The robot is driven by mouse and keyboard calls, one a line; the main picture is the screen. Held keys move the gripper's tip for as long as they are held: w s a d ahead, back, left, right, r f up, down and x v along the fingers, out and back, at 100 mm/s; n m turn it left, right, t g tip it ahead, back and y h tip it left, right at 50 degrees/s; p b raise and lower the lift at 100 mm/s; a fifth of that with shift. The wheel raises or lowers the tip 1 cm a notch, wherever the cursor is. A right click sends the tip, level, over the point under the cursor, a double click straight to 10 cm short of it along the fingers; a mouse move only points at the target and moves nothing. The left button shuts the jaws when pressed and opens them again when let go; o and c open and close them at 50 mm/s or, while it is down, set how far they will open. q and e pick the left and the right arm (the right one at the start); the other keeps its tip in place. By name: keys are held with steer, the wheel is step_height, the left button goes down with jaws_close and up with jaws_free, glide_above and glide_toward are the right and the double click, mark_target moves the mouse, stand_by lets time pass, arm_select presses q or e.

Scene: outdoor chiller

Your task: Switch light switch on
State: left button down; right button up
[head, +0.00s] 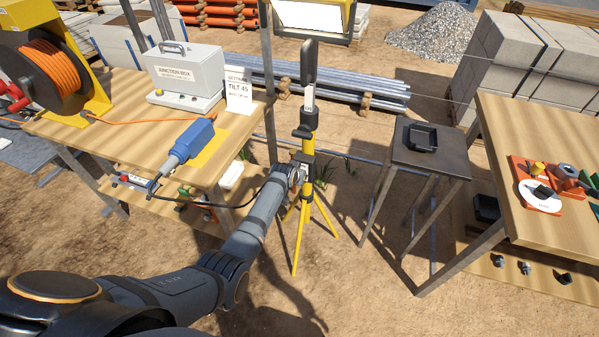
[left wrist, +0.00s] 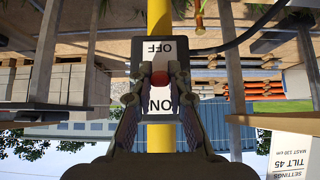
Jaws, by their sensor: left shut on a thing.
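A yellow tripod mast (head: 308,125) stands between the tables. A switch box (left wrist: 143,48) is mounted on the mast, which also shows in the left wrist view (left wrist: 160,20). That view is upside down: OFF is at the picture's top and ON at its bottom. A red switch part (left wrist: 160,78) shows between the labels. My left gripper (left wrist: 160,80) has its fingertips close together on this red part and is shut on it. In the head view my left gripper (head: 298,174) is at the mast, hiding most of the box. Whether the switch is on or off cannot be told.
A left table (head: 120,100) holds an orange cable reel (head: 50,70), a grey case (head: 185,70), a blue tool (head: 190,142) and a TILT 45 sign (head: 239,90). A dark stool (head: 430,160) and right table (head: 520,125) stand right. A cable hangs near my wrist.

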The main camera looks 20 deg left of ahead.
stand_by(0.4)
arm_select(q)
steer(key=c, duration=1.3)
jaws_free()
steer(key=v, duration=1.2)
steer(key=shift+w+r, duration=0.15)
steer(key=shift+r, duration=0.05)
steer(key=shift+f, duration=0.1)
